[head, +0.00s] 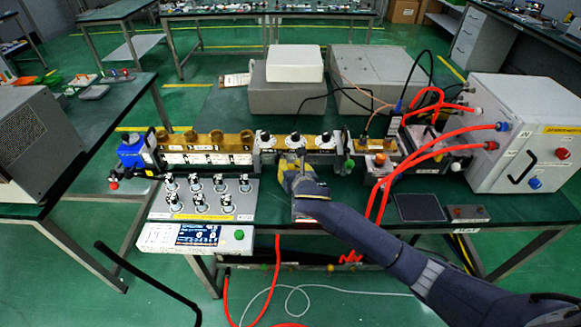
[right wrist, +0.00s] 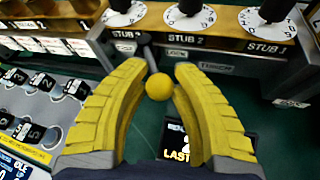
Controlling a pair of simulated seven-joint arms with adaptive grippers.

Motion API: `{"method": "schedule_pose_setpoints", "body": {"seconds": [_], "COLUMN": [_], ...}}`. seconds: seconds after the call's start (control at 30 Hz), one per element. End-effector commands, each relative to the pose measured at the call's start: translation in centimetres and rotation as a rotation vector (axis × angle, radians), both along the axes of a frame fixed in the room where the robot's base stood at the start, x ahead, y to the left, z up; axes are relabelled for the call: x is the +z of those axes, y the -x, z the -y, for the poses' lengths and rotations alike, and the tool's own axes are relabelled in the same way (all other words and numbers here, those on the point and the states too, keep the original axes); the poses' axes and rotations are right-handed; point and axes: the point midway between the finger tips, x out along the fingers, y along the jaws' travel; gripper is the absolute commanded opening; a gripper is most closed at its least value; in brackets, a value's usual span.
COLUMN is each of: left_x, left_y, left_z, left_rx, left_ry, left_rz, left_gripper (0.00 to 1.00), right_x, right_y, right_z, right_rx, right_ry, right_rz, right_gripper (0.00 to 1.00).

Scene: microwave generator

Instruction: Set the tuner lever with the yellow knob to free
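The yellow knob (right wrist: 159,87) is a small round ball on the end of a thin dark lever (right wrist: 148,52). In the right wrist view the lever runs up from the knob to the front of the brass tuner (right wrist: 200,20), below the middle stub dial. My right gripper (right wrist: 160,66) is open, with one yellow finger on each side of the knob and visible gaps between. In the head view my right gripper (head: 298,168) is in front of the tuner's stub dials (head: 294,141) and hides most of the lever. My left gripper is in neither view.
A panel of black-and-white switches (head: 208,196) and a display box (head: 197,238) stand to the left. Red hoses (head: 385,190) run to a grey cabinet (head: 515,135) at the right. A dark pad (head: 420,207) lies near the front edge of the bench.

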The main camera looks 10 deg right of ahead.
Motion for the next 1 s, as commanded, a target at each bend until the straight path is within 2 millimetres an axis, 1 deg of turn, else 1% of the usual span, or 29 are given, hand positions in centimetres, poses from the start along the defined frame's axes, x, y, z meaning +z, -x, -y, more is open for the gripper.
{"method": "schedule_pose_setpoints", "body": {"seconds": [0.03, 0.17, 0.2, 0.57, 0.73, 0.93, 1.0], "left_x": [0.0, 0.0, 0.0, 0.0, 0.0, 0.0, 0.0], "left_y": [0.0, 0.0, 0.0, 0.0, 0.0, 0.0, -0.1], "left_z": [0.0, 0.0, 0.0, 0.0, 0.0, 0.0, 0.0], "left_rx": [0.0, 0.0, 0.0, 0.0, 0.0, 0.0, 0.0], "left_ry": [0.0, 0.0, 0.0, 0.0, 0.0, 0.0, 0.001], "left_rz": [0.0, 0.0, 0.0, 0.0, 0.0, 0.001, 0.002], "left_gripper": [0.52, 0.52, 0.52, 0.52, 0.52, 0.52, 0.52], "right_x": [0.0, 0.0, 0.0, 0.2, 0.3, 0.4, 0.4], "right_y": [0.0, 0.0, 0.0, -0.1, 0.0, 0.2, 0.3], "right_z": [0.0, 0.0, 0.0, 0.0, -0.3, -1.0, -0.8], "right_rx": [0.0, 0.0, 0.0, -0.001, -0.019, -0.112, -0.172], "right_ry": [0.0, 0.0, 0.0, -0.001, -0.004, -0.007, -0.008], "right_rz": [0.0, 0.0, 0.0, 0.004, 0.005, 0.006, 0.006], "right_gripper": [0.16, 0.01, 0.0, 0.0, 0.0, 0.0, 0.0]}}
